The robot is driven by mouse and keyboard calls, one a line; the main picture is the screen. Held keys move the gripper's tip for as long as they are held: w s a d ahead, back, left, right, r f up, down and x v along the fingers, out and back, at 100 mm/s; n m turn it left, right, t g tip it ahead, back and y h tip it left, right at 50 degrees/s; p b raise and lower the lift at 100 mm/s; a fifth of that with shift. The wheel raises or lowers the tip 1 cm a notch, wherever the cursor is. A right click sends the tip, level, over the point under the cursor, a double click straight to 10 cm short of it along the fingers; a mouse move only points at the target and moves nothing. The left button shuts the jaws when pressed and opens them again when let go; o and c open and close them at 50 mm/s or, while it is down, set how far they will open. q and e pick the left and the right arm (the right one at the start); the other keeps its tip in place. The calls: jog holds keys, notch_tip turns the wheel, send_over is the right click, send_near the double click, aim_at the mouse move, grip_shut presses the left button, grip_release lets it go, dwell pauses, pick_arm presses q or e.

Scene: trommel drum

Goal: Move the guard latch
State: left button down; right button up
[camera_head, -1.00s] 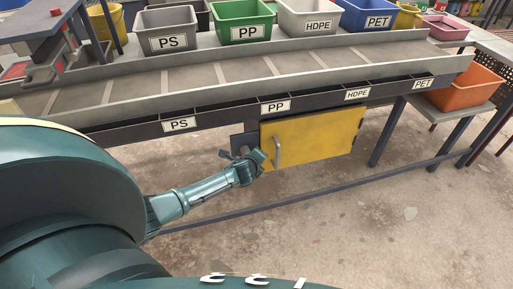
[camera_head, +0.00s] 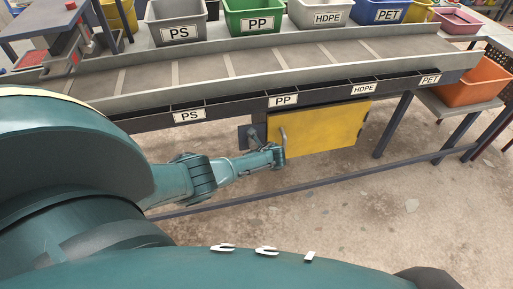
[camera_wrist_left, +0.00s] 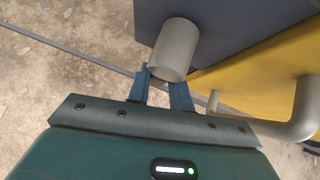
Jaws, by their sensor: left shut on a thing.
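The yellow guard panel (camera_head: 318,128) hangs under the conveyor, with a grey bar handle (camera_head: 283,138) on its left side. A dark plate (camera_head: 244,138) sits just left of the panel. In the left wrist view a round grey latch knob (camera_wrist_left: 176,48) sticks out from the dark plate (camera_wrist_left: 225,18), beside the yellow panel (camera_wrist_left: 240,82) and its handle (camera_wrist_left: 304,108). My left gripper (camera_wrist_left: 163,82) is shut on the knob, one blue finger on each side. In the head view my left gripper (camera_head: 258,146) is small and partly hidden by its wrist. My right gripper is out of view.
The conveyor frame (camera_head: 225,110) runs above the guard. Labelled bins, such as the green PP bin (camera_head: 252,16), stand behind it. A low rail (camera_head: 330,187) crosses below the panel. An orange bin (camera_head: 475,82) stands at right. The floor in front is clear.

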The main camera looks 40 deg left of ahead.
pick_arm(q)
jog(key=shift+s+a, duration=0.1)
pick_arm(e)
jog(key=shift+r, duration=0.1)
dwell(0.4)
pick_arm(q)
jog(key=c, duration=1.3)
grip_release()
jog(key=shift+o, duration=0.2)
jog(key=p+v, duration=0.6)
jog(key=v, duration=0.7)
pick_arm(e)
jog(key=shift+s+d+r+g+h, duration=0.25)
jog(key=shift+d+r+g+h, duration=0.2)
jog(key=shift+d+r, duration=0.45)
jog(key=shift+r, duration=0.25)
